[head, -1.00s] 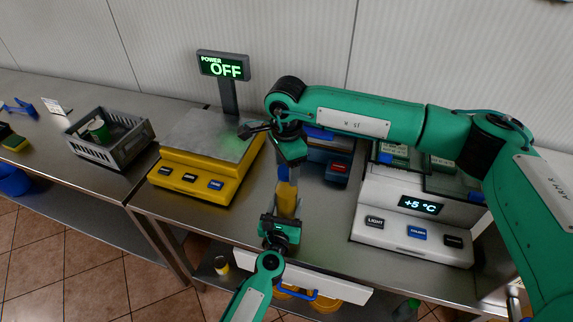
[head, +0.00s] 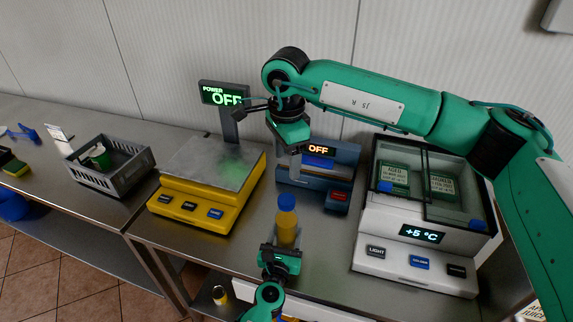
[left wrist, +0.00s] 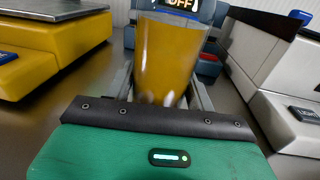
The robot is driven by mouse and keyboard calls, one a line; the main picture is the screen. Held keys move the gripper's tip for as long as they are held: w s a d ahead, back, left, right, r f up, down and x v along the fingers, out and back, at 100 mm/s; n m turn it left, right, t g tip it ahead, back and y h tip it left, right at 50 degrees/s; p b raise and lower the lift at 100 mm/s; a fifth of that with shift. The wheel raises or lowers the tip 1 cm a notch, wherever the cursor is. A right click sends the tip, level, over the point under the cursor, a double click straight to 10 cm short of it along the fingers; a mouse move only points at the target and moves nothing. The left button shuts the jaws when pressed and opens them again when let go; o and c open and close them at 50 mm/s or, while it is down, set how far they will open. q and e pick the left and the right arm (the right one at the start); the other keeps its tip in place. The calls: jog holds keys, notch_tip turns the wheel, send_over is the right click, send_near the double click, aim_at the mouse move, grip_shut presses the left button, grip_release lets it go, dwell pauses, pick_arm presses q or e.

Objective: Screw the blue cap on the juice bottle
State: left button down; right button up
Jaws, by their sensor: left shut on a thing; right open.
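The juice bottle (head: 287,232) stands upright at the front of the steel counter, filled with orange-yellow juice. The blue cap (head: 287,202) sits on top of its neck; how tight it is cannot be told. My left gripper (head: 283,247) is shut around the lower part of the bottle. My right gripper (head: 297,148) is open and empty above and behind the bottle, apart from the cap.
A yellow scale (head: 190,205) stands left of the bottle. A blue device with an OFF display (head: 318,150) stands behind it. A white cooling case (head: 410,262) stands at right. A grey crate (head: 118,178) holding a green can (head: 100,156) is farther left.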

pick_arm(q)
jog(key=shift+c, duration=2.1)
grip_release()
jog(key=shift+s, duration=0.1)
jog(key=b+v, duration=0.3)
jog(key=v, duration=1)
jog(key=shift+s, duration=0.3)
jog(key=shift+a, duration=0.1)
